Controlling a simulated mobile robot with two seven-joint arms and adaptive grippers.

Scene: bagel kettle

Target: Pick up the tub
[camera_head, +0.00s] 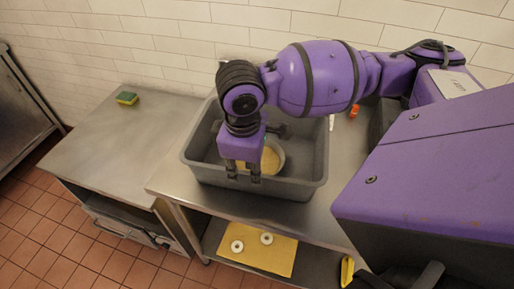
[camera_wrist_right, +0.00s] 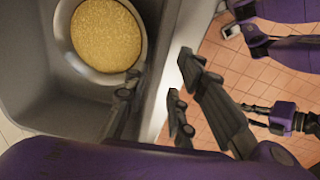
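The grey rectangular tub (camera_head: 310,165) stands on the steel counter in the head view; its grey wall also shows in the wrist view (camera_wrist_right: 40,95). A round bowl of yellow grainy stuff (camera_head: 270,160) sits inside it, seen from above in the wrist view (camera_wrist_right: 108,35). My right gripper (camera_head: 244,174) points down at the tub's front wall. Its fingers are apart in the wrist view (camera_wrist_right: 152,115), with the tub's rim seemingly between them; contact is unclear. My left gripper (camera_wrist_right: 254,114) appears small at the right of the wrist view; its opening is unclear.
A yellow sheet with two white rings (camera_head: 275,255) lies on the shelf below. A green and yellow sponge (camera_head: 127,98) is on the left counter (camera_head: 110,140), otherwise clear. A small orange item (camera_head: 354,111) is behind the tub's right side. A tiled wall (camera_head: 150,45) closes the back.

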